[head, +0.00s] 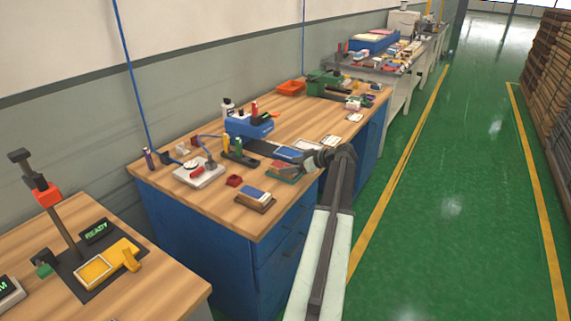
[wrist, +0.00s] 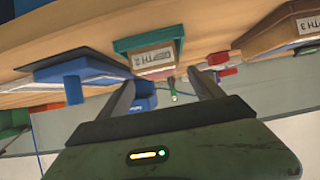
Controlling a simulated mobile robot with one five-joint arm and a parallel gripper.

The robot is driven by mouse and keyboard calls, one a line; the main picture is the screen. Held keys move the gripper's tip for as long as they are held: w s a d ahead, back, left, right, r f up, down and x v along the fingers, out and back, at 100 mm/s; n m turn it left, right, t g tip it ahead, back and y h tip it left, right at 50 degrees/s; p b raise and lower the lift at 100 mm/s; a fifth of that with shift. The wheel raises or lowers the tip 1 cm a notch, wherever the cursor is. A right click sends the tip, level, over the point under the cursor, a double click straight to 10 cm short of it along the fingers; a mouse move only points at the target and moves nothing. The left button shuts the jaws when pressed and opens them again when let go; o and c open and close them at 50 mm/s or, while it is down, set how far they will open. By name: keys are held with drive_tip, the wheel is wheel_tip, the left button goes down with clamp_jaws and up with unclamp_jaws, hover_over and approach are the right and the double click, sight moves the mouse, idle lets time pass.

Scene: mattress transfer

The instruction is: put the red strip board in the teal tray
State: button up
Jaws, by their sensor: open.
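The teal tray (head: 288,179) lies near the front edge of the wooden bench, partly behind my gripper (head: 314,158) in the head view. In the wrist view the teal tray (wrist: 121,46) appears upside down, around a block labelled DEPTH 2. A small reddish patch (head: 277,166) shows at the tray in the head view; I cannot tell whether it is the red strip board. My gripper (wrist: 163,84) is open with nothing visible between its fingers. It is close to the tray's front side; contact cannot be told.
A brown holder (head: 266,207) with a blue top lies left of the tray, and a blue-and-white one (head: 289,153) lies beyond it. A small red dish (head: 234,181) and a white device (head: 199,177) stand further left.

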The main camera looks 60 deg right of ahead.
drive_tip(key=p+v, duration=0.3)
drive_tip(key=v, duration=0.4)
drive_tip(key=shift+s+r, duration=0.1)
drive_tip(key=shift+r, duration=0.05)
drive_tip(key=shift+s, duration=0.4)
